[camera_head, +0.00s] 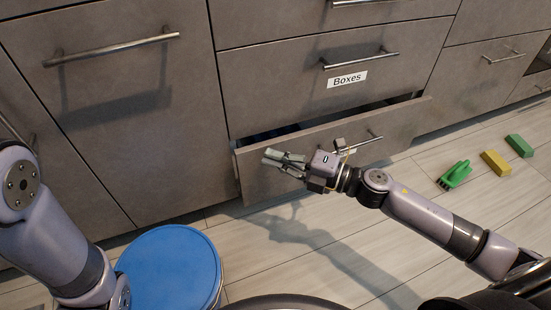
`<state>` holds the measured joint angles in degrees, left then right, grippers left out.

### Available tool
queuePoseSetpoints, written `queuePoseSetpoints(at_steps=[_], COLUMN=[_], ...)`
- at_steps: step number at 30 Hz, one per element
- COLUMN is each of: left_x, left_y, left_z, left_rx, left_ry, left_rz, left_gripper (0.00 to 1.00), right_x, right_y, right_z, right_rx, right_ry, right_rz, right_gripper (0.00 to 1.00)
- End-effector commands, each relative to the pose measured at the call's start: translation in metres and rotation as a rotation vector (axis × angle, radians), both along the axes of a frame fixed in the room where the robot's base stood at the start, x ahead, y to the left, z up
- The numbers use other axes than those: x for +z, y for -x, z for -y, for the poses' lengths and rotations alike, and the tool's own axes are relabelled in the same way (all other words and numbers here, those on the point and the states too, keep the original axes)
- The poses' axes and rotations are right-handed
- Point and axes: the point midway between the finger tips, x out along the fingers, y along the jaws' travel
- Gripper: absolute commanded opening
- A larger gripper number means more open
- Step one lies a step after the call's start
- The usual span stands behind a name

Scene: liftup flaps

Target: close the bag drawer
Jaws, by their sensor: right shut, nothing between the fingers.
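The bottom drawer (395,138) under the "Boxes" drawer stands partly open, with its grey-brown front pulled out from the cabinet and a dark gap along its top. Its bar handle (370,141) shows to the right of my right gripper; a label there is mostly hidden by the gripper and cannot be read. My right gripper (268,157) is shut and empty, in front of the left part of the drawer front, its fingers pointing left. I cannot tell whether it touches the front. My left arm is at the left edge; its gripper is out of view.
The "Boxes" drawer (300,70) above is shut. A round blue-topped stool or bin (170,268) stands on the floor at lower left. A green brush (455,174), a yellow block (495,163) and a green block (519,146) lie on the floor at right.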

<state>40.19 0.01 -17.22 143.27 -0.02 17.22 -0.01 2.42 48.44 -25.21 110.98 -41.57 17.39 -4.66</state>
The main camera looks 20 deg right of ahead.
Motion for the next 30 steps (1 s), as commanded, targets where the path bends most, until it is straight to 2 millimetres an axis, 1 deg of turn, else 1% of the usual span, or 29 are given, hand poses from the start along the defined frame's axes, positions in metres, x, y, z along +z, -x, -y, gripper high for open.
queuePoseSetpoints(at_steps=[9,11,15,19,22,30], left_x=[0.001,0.003,0.009,0.013,0.013,0.013], left_y=[0.000,0.000,0.000,0.000,-0.001,-0.001], left_z=[0.000,0.000,0.000,0.000,0.000,0.000], left_rx=[0.000,0.000,0.000,0.000,0.000,0.000], left_ry=[0.000,0.000,0.000,0.000,0.000,0.000], left_rz=[0.000,0.000,-0.001,-0.001,-0.002,-0.002], left_gripper=[0.65,0.65,0.65,0.65,0.65,0.65], right_x=[0.000,0.001,0.003,0.002,0.001,0.001], right_y=[-0.002,-0.007,-0.030,-0.045,-0.050,-0.052], right_z=[0.000,0.000,-0.001,-0.003,-0.004,-0.003], right_rx=[-0.001,-0.003,-0.005,-0.002,-0.001,-0.005], right_ry=[0.000,-0.001,-0.003,-0.001,-0.001,-0.001], right_rz=[0.000,0.001,0.003,0.002,0.000,0.002], right_gripper=[0.00,0.00,0.00,0.00,0.00,0.00])
